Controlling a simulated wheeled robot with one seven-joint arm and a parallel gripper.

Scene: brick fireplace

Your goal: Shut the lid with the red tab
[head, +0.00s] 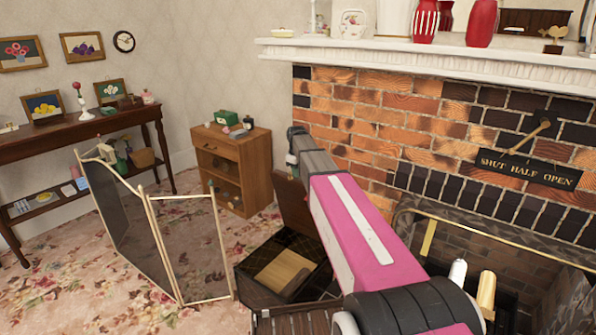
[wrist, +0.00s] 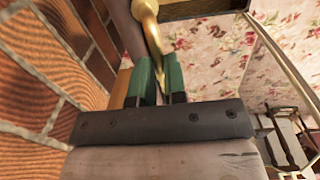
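A dark box (head: 252,284) stands open on the floor in front of the fireplace, with a pale wooden piece inside. A brown panel (head: 294,203) stands up at its back, partly behind my arm; it looks like a raised lid. I cannot make out a red tab in either view. My gripper (wrist: 160,72) shows two green fingers with a narrow gap between them. A brass rod (wrist: 147,14) runs down toward this gap; I cannot tell whether it is between the fingers or beyond them. In the head view my gripper end is above and behind the box.
A folding screen (head: 150,200) stands on the carpet left of the box. A small wooden cabinet (head: 238,178) is behind it. The brick fireplace wall (wrist: 40,75) is close at the left in the wrist view. Open carpet (head: 50,290) lies at the front left.

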